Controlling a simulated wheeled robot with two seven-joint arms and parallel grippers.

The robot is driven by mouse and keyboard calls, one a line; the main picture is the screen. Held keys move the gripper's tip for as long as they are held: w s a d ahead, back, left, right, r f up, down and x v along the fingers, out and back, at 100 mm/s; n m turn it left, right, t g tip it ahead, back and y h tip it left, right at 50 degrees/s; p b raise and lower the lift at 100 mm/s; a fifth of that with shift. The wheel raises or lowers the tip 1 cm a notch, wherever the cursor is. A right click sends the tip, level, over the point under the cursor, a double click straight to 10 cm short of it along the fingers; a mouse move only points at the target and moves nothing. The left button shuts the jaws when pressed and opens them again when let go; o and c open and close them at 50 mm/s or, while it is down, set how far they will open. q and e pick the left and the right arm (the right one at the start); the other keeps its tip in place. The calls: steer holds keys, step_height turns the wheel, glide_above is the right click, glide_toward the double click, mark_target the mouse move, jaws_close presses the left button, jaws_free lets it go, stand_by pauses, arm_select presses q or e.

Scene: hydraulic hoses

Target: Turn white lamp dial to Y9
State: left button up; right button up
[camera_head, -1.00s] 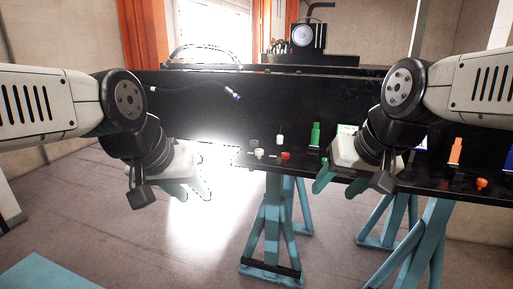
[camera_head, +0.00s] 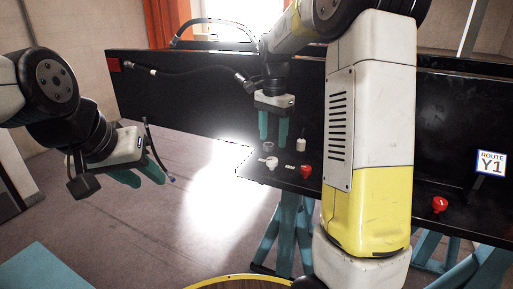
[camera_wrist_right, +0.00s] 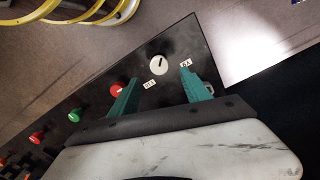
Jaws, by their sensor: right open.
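The white lamp dial (camera_head: 271,163) sits on the black bench near its left front corner. In the right wrist view, the white dial (camera_wrist_right: 158,65) has a short black pointer mark angled up and to the right. A tag that looks like Y9 (camera_wrist_right: 185,65) lies to its right, upside down, and another tag, perhaps Y10 (camera_wrist_right: 149,84), lies below it. My right gripper (camera_head: 273,144) points down, open and empty, above and behind the dial; its spread fingers (camera_wrist_right: 159,78) frame the dial without visible contact. My left gripper (camera_head: 140,177) is open and empty, off the bench at left.
A green knob (camera_wrist_right: 75,115) is further along the edge. A black hose (camera_head: 190,84) runs along the back panel. A Y1 sign (camera_head: 491,163) stands right.

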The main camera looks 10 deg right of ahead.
mark_target(272, 159)
step_height(272, 159, down, 7)
steer(key=shift+f, duration=0.15)
stand_by(0.4)
jaws_close()
steer(key=shift+n, duration=0.3)
steer(key=n, duration=0.3)
steer(key=shift+n, duration=0.3)
steer(key=n, duration=0.4)
steer(key=shift+n, duration=0.3)
